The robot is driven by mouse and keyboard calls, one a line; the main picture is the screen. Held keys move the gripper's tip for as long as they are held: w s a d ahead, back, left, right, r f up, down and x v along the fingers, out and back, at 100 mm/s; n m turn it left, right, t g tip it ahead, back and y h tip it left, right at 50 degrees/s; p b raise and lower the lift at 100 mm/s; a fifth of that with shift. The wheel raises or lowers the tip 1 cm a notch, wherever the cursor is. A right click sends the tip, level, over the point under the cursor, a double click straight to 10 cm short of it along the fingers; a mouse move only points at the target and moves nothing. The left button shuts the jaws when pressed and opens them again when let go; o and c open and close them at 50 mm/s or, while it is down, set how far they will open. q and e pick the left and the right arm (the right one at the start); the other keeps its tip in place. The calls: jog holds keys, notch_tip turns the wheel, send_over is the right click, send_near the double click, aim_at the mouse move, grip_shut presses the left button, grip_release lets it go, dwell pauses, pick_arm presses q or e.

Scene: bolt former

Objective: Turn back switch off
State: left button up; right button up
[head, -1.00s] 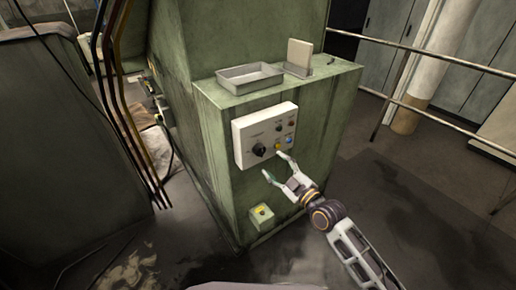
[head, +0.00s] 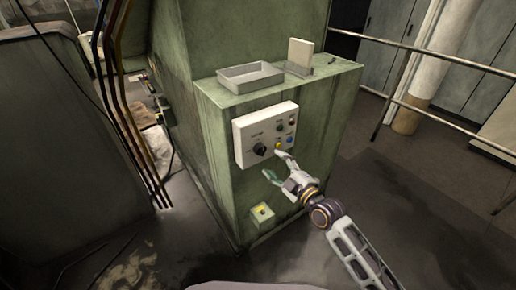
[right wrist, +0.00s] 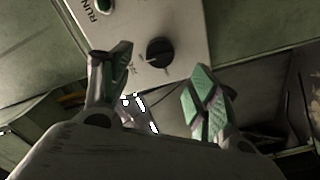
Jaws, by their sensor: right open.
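A white control panel (head: 265,133) is mounted on the front of the green machine. It carries a black rotary switch (head: 260,149) at its lower left. The switch also shows in the right wrist view (right wrist: 159,53), beyond and between my fingertips. My right gripper (head: 272,164) is open and empty, just below the panel's lower edge. In the right wrist view its two fingers (right wrist: 160,75) stand apart with the knob ahead of them, not touching it. The knob's exact setting is too small to read. My left gripper is not in view.
Several small buttons and lamps (head: 289,127) sit at the panel's right side. A small box with a yellow button (head: 262,213) is lower on the machine. A metal tray (head: 250,77) stands on top. Railings (head: 430,113) run at the right.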

aim_at(263, 152)
jog(key=b+x, duration=0.1)
jog(key=x, duration=0.4)
jog(key=shift+a, duration=0.1)
jog(key=shift+w+a, duration=0.35)
jog(key=shift+w, duration=0.25)
jog(key=shift+w+a+b, duration=0.3)
jog(key=shift+w+a, duration=0.15)
jog(key=shift+w, duration=0.1)
jog(key=shift+r+m+p, duration=0.1)
jog(key=shift+m+p, duration=0.35)
jog(key=shift+m, duration=0.55)
jog(key=shift+m+p, duration=0.6)
jog(key=shift+m, duration=0.2)
jog(key=shift+m+p, duration=0.85)
jog(key=shift+m, duration=0.85)
jog(key=m+p, duration=0.1)
jog(key=m, duration=0.2)
jog(key=shift+m, duration=0.3)
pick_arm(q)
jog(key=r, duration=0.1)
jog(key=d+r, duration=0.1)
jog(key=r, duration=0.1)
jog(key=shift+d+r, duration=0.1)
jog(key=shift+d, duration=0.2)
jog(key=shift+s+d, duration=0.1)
